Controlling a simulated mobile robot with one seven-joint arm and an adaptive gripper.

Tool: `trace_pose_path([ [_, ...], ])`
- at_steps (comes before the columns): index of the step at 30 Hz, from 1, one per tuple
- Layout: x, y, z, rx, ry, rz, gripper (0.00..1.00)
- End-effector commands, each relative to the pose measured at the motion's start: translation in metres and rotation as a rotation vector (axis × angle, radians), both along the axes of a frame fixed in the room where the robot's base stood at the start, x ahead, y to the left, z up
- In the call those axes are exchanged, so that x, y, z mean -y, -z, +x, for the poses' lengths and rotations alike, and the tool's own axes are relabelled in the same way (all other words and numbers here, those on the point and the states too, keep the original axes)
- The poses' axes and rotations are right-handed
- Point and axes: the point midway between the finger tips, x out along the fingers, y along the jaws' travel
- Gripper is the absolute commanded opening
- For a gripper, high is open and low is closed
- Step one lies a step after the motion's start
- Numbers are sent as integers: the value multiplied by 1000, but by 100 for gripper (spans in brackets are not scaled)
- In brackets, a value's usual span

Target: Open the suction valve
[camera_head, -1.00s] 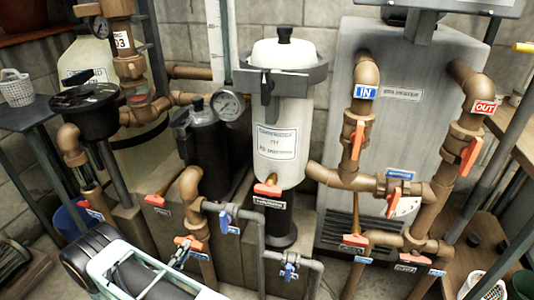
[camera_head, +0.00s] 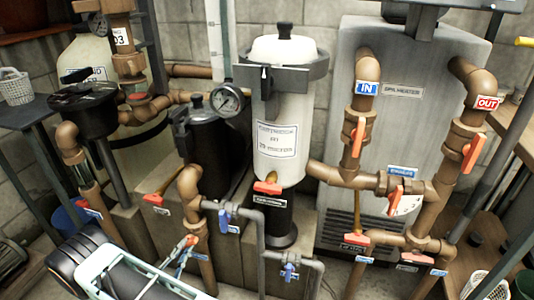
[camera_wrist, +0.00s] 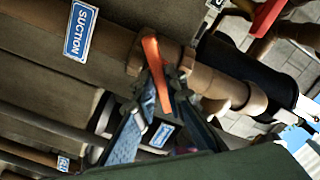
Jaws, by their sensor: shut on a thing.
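The suction valve's orange lever handle (camera_wrist: 152,60) shows in the wrist view, lying roughly crosswise to its brown pipe. The blue and white SUCTION label (camera_wrist: 82,32) is on the same pipe, to the left of the handle. My gripper (camera_wrist: 164,84) is shut on the handle, with one finger on each side of it. In the head view, the handle (camera_head: 187,241) shows small and red-orange at the lower left, with my gripper (camera_head: 181,252) reaching it from below. The fingertips' contact is partly hidden there by the pipe fittings and my arm.
Other valves stand close by: a blue-handled one (camera_head: 226,214) just right, a red lever (camera_head: 154,199) to the upper left, and a red lever (camera_head: 267,188) on the white filter (camera_head: 278,110). Brown pipes and the grey heater (camera_head: 400,125) fill the right side.

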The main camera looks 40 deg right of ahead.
Motion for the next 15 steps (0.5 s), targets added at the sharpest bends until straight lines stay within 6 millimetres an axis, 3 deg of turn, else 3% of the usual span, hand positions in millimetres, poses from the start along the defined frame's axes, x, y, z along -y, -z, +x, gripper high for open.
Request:
trace_pose_path([
  [15, -1, 0, 0, -485, -2, -353, 0],
])
